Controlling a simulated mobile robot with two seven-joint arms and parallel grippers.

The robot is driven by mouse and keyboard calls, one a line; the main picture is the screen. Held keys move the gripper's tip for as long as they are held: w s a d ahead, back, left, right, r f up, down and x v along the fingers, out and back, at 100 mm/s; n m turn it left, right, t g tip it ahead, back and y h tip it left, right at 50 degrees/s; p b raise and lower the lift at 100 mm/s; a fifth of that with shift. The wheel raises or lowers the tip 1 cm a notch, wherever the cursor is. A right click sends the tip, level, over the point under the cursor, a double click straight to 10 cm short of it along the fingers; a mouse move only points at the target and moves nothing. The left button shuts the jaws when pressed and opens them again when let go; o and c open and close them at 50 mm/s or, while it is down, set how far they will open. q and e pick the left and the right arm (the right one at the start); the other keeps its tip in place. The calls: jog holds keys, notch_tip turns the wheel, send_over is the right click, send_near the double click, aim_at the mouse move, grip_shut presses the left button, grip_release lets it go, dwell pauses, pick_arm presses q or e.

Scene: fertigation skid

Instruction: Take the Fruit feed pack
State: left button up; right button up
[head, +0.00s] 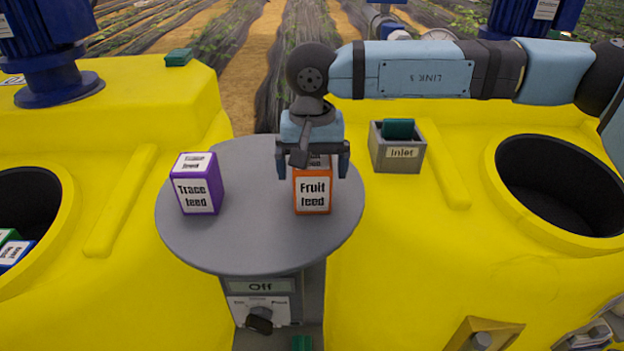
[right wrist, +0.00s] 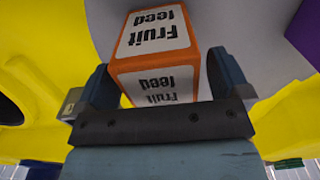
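The Fruit feed pack (head: 312,197) is an orange box with white labels. It stands upright on the round grey table, right of its middle. My right gripper (head: 313,168) is above and behind it with a finger at either side, spread wider than the box. In the right wrist view the Fruit feed pack (right wrist: 152,48) shows between the two open fingers (right wrist: 162,80). I cannot tell from there whether either finger touches it. My left gripper is not in view.
A purple Trace feed pack (head: 197,184) stands at the left on the round grey table (head: 250,240). Yellow tanks flank it, with an open dark hole (head: 560,185) at the right. A grey Inlet box (head: 397,153) is right of my gripper. A knob panel (head: 260,310) marked Off is below.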

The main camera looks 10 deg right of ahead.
jog(key=c, duration=1.1)
jog(key=shift+o, duration=0.2)
jog(key=shift+r, duration=0.2)
